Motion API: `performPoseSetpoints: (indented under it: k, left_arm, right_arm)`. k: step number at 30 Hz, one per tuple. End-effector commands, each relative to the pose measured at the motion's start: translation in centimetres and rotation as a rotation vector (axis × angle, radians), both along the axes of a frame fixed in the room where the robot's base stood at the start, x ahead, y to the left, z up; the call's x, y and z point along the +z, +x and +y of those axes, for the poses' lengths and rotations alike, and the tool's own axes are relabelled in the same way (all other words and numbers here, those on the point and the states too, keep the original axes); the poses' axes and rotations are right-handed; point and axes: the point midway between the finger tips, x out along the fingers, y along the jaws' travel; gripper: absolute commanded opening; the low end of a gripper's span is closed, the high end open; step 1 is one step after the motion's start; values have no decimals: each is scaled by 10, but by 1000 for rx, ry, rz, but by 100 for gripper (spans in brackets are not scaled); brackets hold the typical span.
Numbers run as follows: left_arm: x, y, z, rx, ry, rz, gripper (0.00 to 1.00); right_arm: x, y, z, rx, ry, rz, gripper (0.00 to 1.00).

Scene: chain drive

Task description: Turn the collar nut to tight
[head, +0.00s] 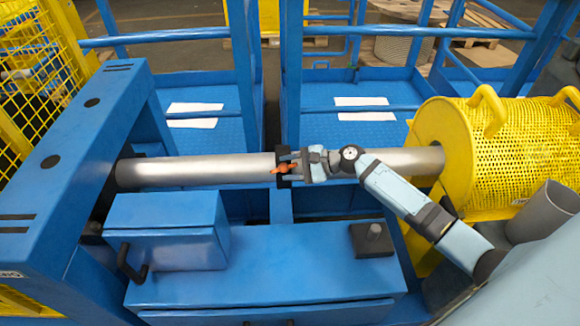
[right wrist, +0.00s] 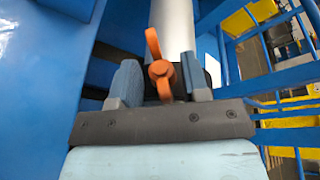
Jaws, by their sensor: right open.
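The collar nut (head: 281,169) is a small orange winged nut on a dark collar (head: 282,152) around the grey shaft (head: 200,171). In the right wrist view the nut (right wrist: 160,70) shows a round hub with one wing pointing up and one pointing down. My right gripper (head: 294,168) reaches in from the right in the head view, with its tips at the nut. In the right wrist view its two fingers (right wrist: 160,82) stand apart, one on each side of the nut, with gaps between. My left gripper is not in view.
A yellow mesh guard (head: 530,140) covers the shaft's right end. A blue frame (head: 85,140) stands at the left end. A blue box with a black handle (head: 170,232) and a blue cabinet (head: 270,270) lie in front. Blue railings (head: 400,30) stand behind.

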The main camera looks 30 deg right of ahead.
Motion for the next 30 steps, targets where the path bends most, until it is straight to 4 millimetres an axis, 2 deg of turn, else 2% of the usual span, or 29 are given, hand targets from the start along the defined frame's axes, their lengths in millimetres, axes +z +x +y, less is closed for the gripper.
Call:
performPoseSetpoints:
  k: [5, 9, 10, 14, 22, 30]
  left_arm:
    - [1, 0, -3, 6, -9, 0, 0]
    - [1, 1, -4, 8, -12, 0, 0]
    - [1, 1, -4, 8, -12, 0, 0]
    - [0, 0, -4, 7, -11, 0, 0]
    - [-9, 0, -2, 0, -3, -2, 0]
    - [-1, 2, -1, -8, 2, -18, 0]
  right_arm:
    - [0, 0, 0, 0, 0, 0, 42]
    - [0, 0, 0, 0, 0, 0, 10]
    - [0, 0, 0, 0, 0, 0, 7]
    - [-1, -1, 1, -10, 12, -4, 7]
    - [-5, -3, 3, -159, 151, -68, 7]
    - [-3, -3, 2, -192, 174, -84, 7]
